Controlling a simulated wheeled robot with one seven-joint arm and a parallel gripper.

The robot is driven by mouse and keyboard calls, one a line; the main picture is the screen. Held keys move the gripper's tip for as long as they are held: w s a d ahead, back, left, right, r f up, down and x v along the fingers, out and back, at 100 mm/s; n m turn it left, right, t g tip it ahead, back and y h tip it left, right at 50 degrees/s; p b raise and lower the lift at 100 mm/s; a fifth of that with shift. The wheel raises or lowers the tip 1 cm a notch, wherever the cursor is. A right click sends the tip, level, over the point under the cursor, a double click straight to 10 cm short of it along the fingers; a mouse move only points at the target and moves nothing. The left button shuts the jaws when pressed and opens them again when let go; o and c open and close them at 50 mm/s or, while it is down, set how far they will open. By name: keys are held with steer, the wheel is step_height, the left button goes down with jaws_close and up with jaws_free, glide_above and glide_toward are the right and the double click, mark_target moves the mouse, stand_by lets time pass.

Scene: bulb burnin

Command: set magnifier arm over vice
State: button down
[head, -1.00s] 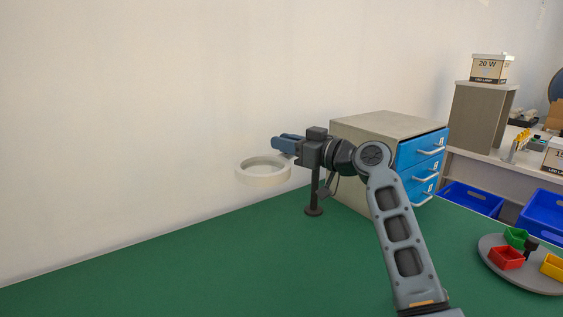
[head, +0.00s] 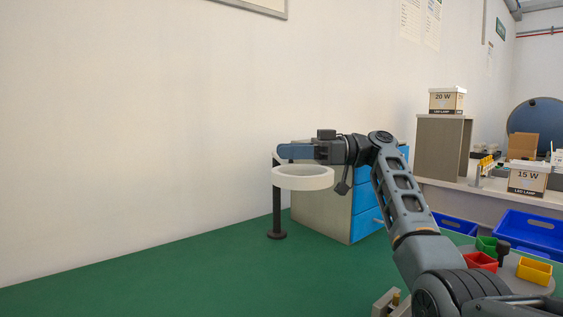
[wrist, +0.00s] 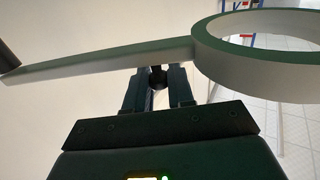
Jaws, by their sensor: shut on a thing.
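The magnifier's white ring (head: 303,179) hangs level above the green bench, on an arm from a black post (head: 277,207). My gripper (head: 284,151) is just above and behind the ring in the head view. In the wrist view my gripper (wrist: 158,84) is shut on a small dark knob (wrist: 158,73) under the magnifier arm (wrist: 110,63); the ring (wrist: 255,70) is to the right. A small beige block with a brass piece, perhaps the vice (head: 384,303), shows at the bottom edge of the head view, mostly hidden by my arm.
A grey cabinet (head: 322,212) with blue drawers stands right behind the post. A round grey tray (head: 535,287) with red, green and yellow bins is at the right. Blue crates (head: 530,232) lie beyond. The bench's left front is clear.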

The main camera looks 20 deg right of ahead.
steer(key=shift+s+d+r+n+g+b, duration=0.15)
steer(key=shift+d+n+g, duration=0.15)
steer(key=shift+d+g, duration=0.15)
steer(key=shift+d+r+n+g+b, duration=0.1)
steer(key=shift+d+n+g+b, duration=0.05)
steer(key=shift+d+n+g, duration=0.25)
steer(key=c, duration=1.1)
jaws_free()
steer(key=shift+c, duration=0.2)
steer(key=shift+o, duration=0.2)
steer(key=shift+f, duration=0.1)
steer(key=s+d+r+p, duration=0.1)
steer(key=s+d+r, duration=0.6)
steer(key=d+r, duration=0.2)
step_height(320, 180, up, 2)
steer(key=shift+d, duration=0.3)
